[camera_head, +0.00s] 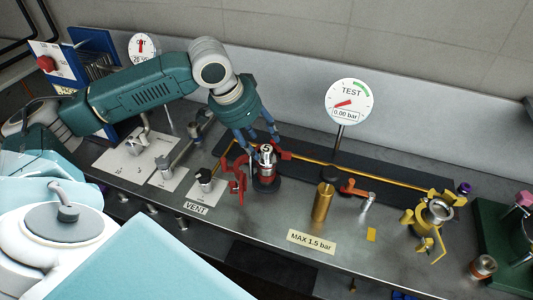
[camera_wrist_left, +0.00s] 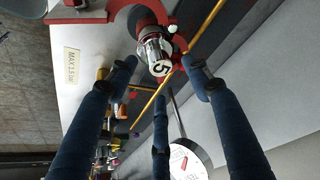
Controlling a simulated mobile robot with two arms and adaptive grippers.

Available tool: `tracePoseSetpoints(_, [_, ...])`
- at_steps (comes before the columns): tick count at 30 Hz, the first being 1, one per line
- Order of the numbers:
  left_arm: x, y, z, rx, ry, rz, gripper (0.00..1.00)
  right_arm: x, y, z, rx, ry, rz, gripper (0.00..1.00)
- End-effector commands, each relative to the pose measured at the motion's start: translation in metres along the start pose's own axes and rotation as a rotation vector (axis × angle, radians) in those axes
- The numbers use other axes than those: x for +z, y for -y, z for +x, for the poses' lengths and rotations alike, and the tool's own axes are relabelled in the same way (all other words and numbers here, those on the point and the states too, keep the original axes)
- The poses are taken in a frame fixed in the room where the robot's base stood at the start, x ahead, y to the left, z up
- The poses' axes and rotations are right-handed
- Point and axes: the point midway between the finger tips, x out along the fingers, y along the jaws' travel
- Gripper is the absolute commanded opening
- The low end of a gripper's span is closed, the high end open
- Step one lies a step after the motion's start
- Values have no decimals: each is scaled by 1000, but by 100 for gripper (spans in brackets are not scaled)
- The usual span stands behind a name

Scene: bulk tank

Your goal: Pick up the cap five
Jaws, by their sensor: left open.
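The cap five (camera_head: 266,149) is a small silver piece with a white round top marked 5. It stands upright on a red-banded fitting above a dark round base, with a red clamp (camera_head: 237,178) spread open around it. In the left wrist view the cap (camera_wrist_left: 160,66) shows its 5 just beyond the fingers. My left gripper (camera_head: 258,139) is above and just behind the cap, its dark blue fingers pointing down. In the wrist view the fingers (camera_wrist_left: 161,78) are spread apart with nothing between them; whether any touches the cap is unclear. My right gripper is out of view.
A yellow pipe (camera_head: 305,160) runs behind the cap. A brass cylinder (camera_head: 323,202), a small silver valve (camera_head: 367,202) and a yellow clamp (camera_head: 427,215) stand to the right. The TEST gauge (camera_head: 348,101) rises behind. A vent valve (camera_head: 205,180) is at left. Bare bench lies in front.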

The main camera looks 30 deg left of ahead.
Motion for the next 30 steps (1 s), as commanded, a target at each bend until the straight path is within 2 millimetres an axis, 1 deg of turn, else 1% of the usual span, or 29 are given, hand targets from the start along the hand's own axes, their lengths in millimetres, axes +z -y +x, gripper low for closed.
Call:
tracePoseSetpoints(1, [-1,-1,6,3,5,-1,50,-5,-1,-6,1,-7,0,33])
tracePoseSetpoints(3, [-3,-1,17,3,4,0,50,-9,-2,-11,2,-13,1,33])
tracePoseSetpoints(7, [-2,0,34,2,2,0,50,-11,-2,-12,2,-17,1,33])
tracePoseSetpoints(10, [-2,0,39,0,1,1,50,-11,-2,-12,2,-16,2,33])
tracePoseSetpoints(16, [-2,0,39,0,1,1,50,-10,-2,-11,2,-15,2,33])
tracePoseSetpoints(18, [-2,0,39,0,1,1,36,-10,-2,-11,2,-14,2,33])
tracePoseSetpoints(20, [-2,0,39,0,1,1,24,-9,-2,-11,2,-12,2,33])
tracePoseSetpoints(21, [-2,0,39,0,1,1,16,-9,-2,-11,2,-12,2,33])
tracePoseSetpoints(23, [-2,0,39,0,1,1,4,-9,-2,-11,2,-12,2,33])
tracePoseSetpoints(24, [-2,0,39,0,0,1,0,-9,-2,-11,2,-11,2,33])
tracePoseSetpoints(30, [-3,0,38,-1,-1,1,0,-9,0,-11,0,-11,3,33])
